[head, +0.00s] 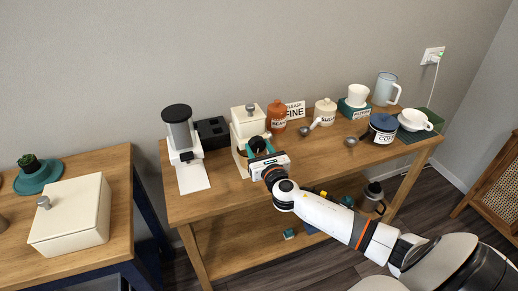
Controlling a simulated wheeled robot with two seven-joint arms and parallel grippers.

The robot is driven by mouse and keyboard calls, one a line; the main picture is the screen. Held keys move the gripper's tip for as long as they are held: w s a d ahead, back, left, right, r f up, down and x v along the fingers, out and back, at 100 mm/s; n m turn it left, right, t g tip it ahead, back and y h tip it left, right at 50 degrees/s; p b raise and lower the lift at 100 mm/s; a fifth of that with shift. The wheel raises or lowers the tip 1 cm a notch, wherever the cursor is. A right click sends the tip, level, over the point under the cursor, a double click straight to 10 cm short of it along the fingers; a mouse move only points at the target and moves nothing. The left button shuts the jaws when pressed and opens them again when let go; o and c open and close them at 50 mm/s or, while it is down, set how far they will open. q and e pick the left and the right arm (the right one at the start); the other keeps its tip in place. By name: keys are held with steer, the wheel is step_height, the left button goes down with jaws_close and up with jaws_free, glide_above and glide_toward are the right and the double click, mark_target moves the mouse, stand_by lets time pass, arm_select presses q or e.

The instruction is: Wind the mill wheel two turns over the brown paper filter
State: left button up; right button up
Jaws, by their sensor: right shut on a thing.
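The cream mill (248,121) stands upright on the wooden table, with a grey knob on its top. My right gripper (258,148) reaches in from the lower right to the front of the mill. It is shut on the mill wheel, which is mostly hidden behind the gripper's body, so the wheel's angle cannot be told. My left gripper is not in view.
A white machine with a dark-topped grey hopper (180,130) and a black box (212,132) stand left of the mill. An orange beans canister (277,116), a "FINE" sign (294,110) and a sugar jar (325,112) stand right. A scoop (310,128) lies near the jar.

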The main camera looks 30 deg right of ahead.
steer(key=shift+f+m+b, duration=0.1)
steer(key=shift+m+b, duration=0.25)
steer(key=shift+m, duration=0.75)
steer(key=m, duration=0.3)
steer(key=shift+m+b, duration=0.3)
steer(key=shift+b, duration=0.1)
steer(key=m, duration=0.5)
steer(key=shift+a+b, duration=0.1)
steer(key=shift+b, duration=0.3)
steer(key=m, duration=0.5)
steer(key=shift+r+m, duration=0.2)
steer(key=shift+m, duration=0.2)
steer(key=m, duration=0.5)
steer(key=shift+p, duration=0.3)
steer(key=o, duration=1)
steer(key=shift+c, duration=0.2)
